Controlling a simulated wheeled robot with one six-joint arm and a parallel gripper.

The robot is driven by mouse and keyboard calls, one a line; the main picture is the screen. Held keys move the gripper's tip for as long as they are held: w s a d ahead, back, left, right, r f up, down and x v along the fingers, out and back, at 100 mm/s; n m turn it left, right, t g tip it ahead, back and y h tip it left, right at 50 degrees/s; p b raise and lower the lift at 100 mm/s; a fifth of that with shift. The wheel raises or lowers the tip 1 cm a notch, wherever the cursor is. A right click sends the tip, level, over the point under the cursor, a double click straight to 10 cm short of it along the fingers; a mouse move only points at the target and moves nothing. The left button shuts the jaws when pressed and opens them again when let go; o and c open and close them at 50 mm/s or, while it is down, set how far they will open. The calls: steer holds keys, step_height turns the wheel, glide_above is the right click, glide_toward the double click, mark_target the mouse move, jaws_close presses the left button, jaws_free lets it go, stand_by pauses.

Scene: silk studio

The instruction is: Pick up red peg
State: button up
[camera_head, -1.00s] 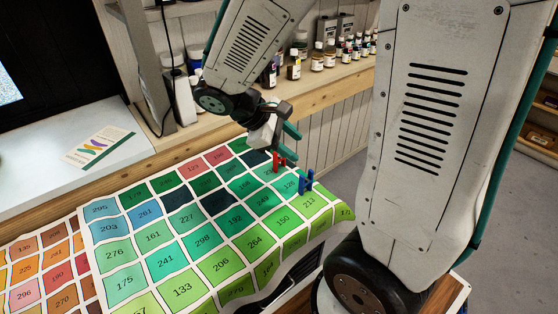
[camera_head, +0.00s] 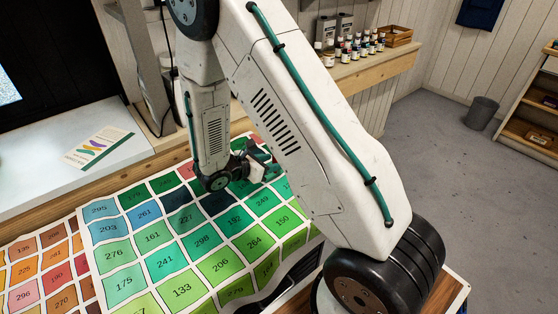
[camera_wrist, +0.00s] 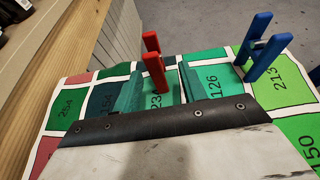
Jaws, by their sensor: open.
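The red peg (camera_wrist: 155,73) stands on the color-chart cloth in the wrist view, with two upright posts joined low down. My gripper (camera_wrist: 160,70) is open, its green fingers apart. The peg's nearer post shows between the two fingers, with visible gaps on both sides. The farther post rises beyond the fingertips. In the head view my gripper (camera_head: 263,164) is low over the far edge of the cloth, and my arm hides the red peg.
A blue peg (camera_wrist: 263,52) stands to the right of the red one. The color-chart cloth (camera_head: 170,262) covers the bench. A wooden shelf (camera_head: 368,66) with paint bottles (camera_head: 345,52) runs along the wall behind. Open floor lies beyond the cloth's edge.

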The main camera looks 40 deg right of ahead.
steer(key=x, duration=0.5)
steer(key=shift+w+d+f, duration=0.25)
steer(key=shift+f, duration=0.1)
jaws_close()
